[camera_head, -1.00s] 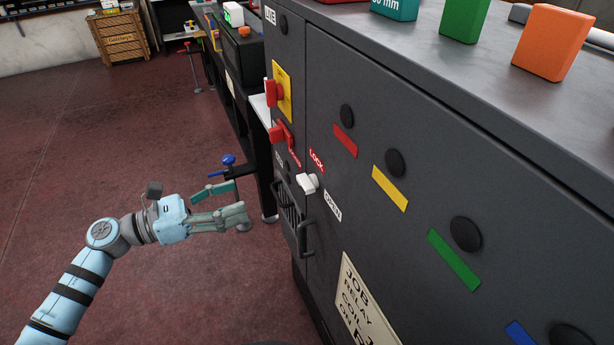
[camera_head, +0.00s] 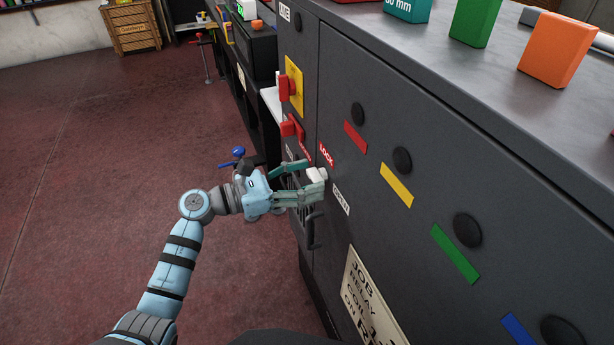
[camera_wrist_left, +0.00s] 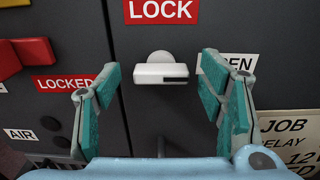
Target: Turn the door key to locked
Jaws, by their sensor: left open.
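The door key is a white knob (camera_head: 316,174) on the dark cabinet door, between the red LOCK label (camera_head: 327,155) and the white OPEN label (camera_head: 341,199). In the left wrist view the white key (camera_wrist_left: 161,71) lies with its bar horizontal, below the LOCK label (camera_wrist_left: 161,10) and left of the partly hidden OPEN label (camera_wrist_left: 240,64). My left gripper (camera_head: 309,182) is open, its teal-padded fingers on either side of the key. In the left wrist view the left gripper (camera_wrist_left: 160,80) shows a gap between each finger and the key. My right gripper is not in view.
A red handle (camera_head: 291,128) and a red switch on a yellow plate (camera_head: 294,88) sit left of the key. A dark pull handle (camera_head: 312,230) is just below the gripper. Coloured blocks (camera_head: 556,50) stand on the cabinet top. The floor at left is clear.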

